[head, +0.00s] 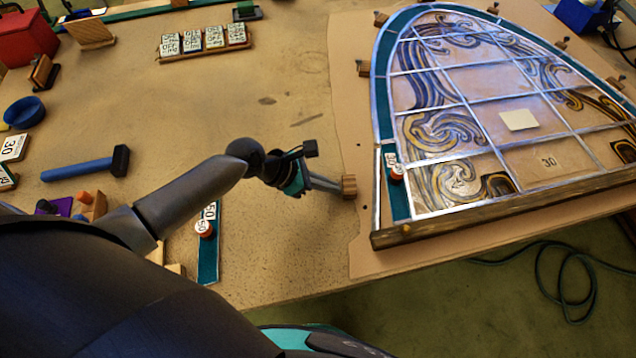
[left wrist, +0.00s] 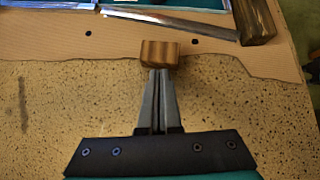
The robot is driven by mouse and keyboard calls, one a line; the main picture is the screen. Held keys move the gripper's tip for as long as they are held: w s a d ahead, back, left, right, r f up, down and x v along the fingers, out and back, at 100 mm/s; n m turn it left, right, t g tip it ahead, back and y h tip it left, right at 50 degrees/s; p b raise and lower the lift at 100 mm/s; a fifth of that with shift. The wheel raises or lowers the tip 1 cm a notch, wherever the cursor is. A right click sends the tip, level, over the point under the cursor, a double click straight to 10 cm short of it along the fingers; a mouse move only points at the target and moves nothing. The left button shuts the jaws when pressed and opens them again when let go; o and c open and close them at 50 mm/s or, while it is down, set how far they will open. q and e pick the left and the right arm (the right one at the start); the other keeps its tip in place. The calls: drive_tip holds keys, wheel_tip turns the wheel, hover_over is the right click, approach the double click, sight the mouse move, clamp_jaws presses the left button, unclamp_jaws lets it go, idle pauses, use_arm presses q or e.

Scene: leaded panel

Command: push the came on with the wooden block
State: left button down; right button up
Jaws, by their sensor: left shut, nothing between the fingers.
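The wooden block (head: 349,186) is small and ribbed and sits right at the tips of my left gripper (head: 338,187). The gripper is shut with nothing between its fingers. In the left wrist view the block (left wrist: 160,53) is just beyond the closed fingers (left wrist: 156,80); I cannot tell if they touch. The came (head: 377,190) is a thin silver strip along the left edge of the leaded panel (head: 455,130), beside a teal glass strip (head: 398,205). In the left wrist view the came (left wrist: 180,24) lies slightly slanted beyond the block. My right gripper is not in view.
A dark wooden batten (head: 500,212) borders the panel's near edge. Several small wooden blocks stand around the panel. A blue hammer (head: 85,168) and a teal strip with a numbered weight (head: 204,228) lie to the left. The board left of the came is mostly clear.

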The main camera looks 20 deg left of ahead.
sight(356, 182)
drive_tip(key=shift+a, duration=0.25)
use_arm(q)
drive_tip(key=shift+d, duration=0.1)
drive_tip(key=shift+w+d+r, duration=0.1)
drive_tip(key=shift+w+d, duration=0.05)
drive_tip(key=shift+w, duration=0.05)
drive_tip(key=w+d+p, duration=0.1)
drive_tip(key=d, duration=0.1)
drive_tip(key=w+d+p, duration=0.1)
drive_tip(key=p, duration=0.1)
drive_tip(key=shift+w+d, duration=0.2)
drive_tip(key=shift+d, duration=0.15)
drive_tip(key=shift+w+d, duration=0.25)
drive_tip(key=shift+d, duration=0.2)
use_arm(e)
drive_tip(key=shift+d+r, duration=0.15)
drive_tip(key=shift+r, duration=1.55)
drive_tip(key=shift+s, duration=0.1)
